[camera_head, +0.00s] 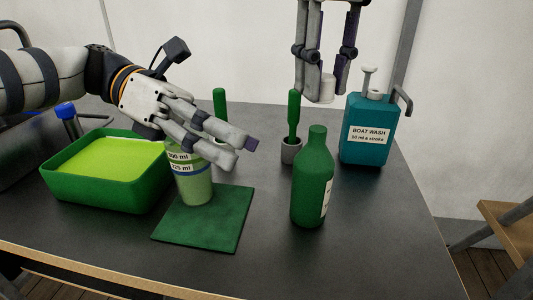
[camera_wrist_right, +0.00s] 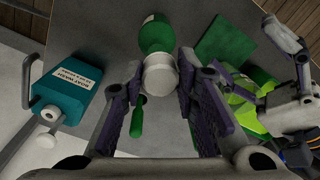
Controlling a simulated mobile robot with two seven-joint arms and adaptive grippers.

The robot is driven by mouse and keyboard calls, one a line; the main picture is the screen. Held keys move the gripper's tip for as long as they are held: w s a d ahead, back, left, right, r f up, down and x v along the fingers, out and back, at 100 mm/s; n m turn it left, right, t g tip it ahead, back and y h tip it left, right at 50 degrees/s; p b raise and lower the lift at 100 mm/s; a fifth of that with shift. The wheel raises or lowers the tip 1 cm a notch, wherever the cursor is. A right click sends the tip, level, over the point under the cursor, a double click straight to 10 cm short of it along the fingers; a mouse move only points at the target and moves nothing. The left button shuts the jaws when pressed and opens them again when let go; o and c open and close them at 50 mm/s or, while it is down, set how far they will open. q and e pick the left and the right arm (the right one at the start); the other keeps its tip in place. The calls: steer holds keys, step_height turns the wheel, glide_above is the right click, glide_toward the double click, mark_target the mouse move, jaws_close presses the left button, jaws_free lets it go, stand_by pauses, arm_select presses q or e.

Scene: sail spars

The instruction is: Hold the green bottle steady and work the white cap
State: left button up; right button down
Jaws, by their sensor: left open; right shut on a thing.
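The green bottle (camera_head: 312,180) stands upright on the dark table, its bare green neck showing. My right gripper (camera_head: 327,92) is shut on the white cap (camera_head: 327,84), raised above and apart from the bottle. In the right wrist view the white cap (camera_wrist_right: 160,76) sits between the finger pads of the right gripper (camera_wrist_right: 160,88), with the green bottle (camera_wrist_right: 155,35) beyond it. My left gripper (camera_head: 241,152) is open to the left of the bottle, in front of the top of a green measuring cup, and is not on the bottle.
The measuring cup (camera_head: 194,187) stands at the edge of a green mat (camera_head: 215,225). A green tray (camera_head: 100,200) of lime-coloured contents is at left. A teal boat wash jug (camera_head: 365,145) stands behind right. A green-handled tool stands in a grey cup (camera_head: 291,151). The front right table is clear.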

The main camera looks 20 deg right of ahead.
mark_target(302, 188)
steer(key=shift+d, duration=0.2)
steer(key=shift+a, duration=0.1)
arm_select(q)
steer(key=d+f+m+t+y, duration=0.1)
steer(key=d+f, duration=0.2)
steer(key=d+f+m+t+y, duration=0.1)
steer(key=d+f+t, duration=0.1)
steer(key=d+f, duration=0.2)
steer(key=d+f+m+t, duration=0.1)
steer(key=d+f, duration=0.2)
steer(key=f, duration=0.1)
steer(key=shift+d+m+t+y, duration=0.3)
steer(key=shift+d+t+y, duration=0.05)
steer(key=shift+t+y, duration=0.05)
steer(key=c, duration=1.4)
steer(key=shift+f, duration=0.1)
steer(key=o, duration=1.5)
steer(key=shift+o, duration=0.2)
steer(key=c, duration=1.5)
